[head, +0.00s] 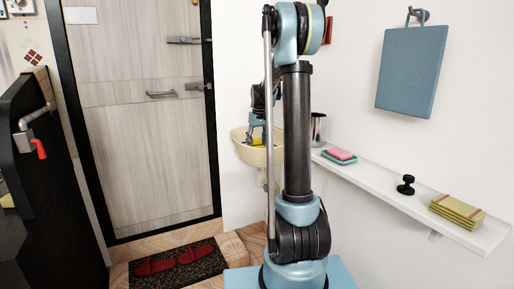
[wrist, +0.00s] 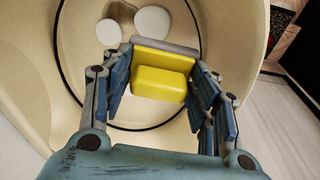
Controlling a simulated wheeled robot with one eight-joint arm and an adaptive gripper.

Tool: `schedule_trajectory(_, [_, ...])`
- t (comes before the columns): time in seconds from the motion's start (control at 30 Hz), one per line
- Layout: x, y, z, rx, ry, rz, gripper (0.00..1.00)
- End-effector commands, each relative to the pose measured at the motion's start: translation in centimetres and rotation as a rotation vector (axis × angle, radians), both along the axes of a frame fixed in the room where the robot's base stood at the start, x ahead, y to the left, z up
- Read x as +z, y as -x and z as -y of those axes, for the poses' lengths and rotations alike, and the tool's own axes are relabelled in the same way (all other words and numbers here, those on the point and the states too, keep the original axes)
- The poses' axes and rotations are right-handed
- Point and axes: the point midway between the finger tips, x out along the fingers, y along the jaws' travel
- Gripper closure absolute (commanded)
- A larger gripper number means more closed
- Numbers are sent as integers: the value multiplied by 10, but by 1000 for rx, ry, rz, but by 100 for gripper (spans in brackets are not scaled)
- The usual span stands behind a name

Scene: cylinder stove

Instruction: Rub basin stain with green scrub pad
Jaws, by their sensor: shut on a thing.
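My gripper (wrist: 160,90) is shut on a yellow pad (wrist: 160,84), with its fingers on the pad's left and right sides. No green face of the pad shows. The pad is over the inside of the cream basin (wrist: 220,25); I cannot tell whether it touches the surface. Two pale round patches (wrist: 152,22) show just beyond the pad, and a thin dark ring runs around the bowl; I cannot tell which is the stain. In the head view my gripper (head: 256,129) reaches down into the wall basin (head: 270,157), partly hidden by my arm.
A white shelf (head: 385,183) on the right wall holds a metal cup (head: 318,129), pink soap (head: 340,154) on a teal dish, a black knob-like object (head: 406,185) and stacked yellowish pads (head: 457,211). A blue board (head: 411,71) hangs above. Red slippers (head: 196,253) lie on a doormat.

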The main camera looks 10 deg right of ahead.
Motion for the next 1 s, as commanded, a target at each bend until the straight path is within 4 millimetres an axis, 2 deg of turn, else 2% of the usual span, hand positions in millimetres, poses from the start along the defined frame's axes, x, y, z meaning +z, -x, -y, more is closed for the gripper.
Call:
schedule_trajectory(0.37, [2, 0, 0, 0, 0, 0, 71])
schedule_trajectory(0.8, [30, 0, 0, 0, 0, 0, 71])
schedule_trajectory(1.0, [31, 0, 0, 0, 0, 0, 71])
